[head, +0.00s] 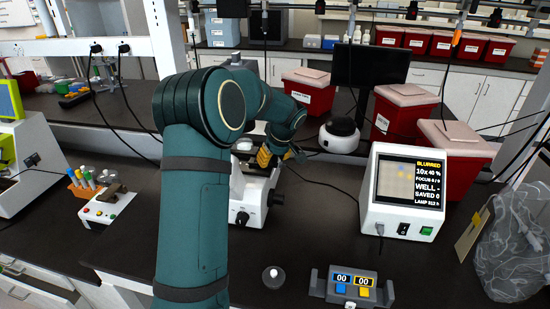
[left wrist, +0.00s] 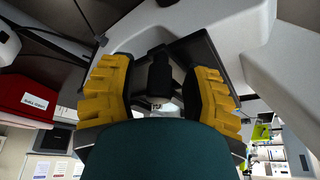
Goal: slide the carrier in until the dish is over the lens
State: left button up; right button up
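The white microscope (head: 250,200) stands on the dark bench in the head view, largely hidden behind my left arm. My left gripper (head: 271,156) is at the microscope, around stage height. In the left wrist view its yellow fingers (left wrist: 160,97) are wide apart, with a dark block (left wrist: 160,75) in the space between them; contact is not visible. I cannot pick out the carrier, dish or lens with certainty. The display box (head: 412,195) reads BLURRED, 10x, 40 %, WELL – and SAVED 0. My right gripper is not in view.
A control box with blue and yellow buttons (head: 352,289) and a small round knob (head: 273,277) are at the front. A tube rack (head: 90,182) is left. Red bins (head: 456,158) and a black-topped round device (head: 339,135) stand behind. A clear bag (head: 520,245) is right.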

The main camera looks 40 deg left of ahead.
pick_arm(q)
jog(key=shift+r, duration=0.2)
jog(key=shift+w+d+r, duration=0.1)
jog(key=shift+d+r, duration=0.05)
jog(key=shift+r, duration=0.15)
jog(key=v, duration=1.1)
jog(key=shift+d, duration=0.1)
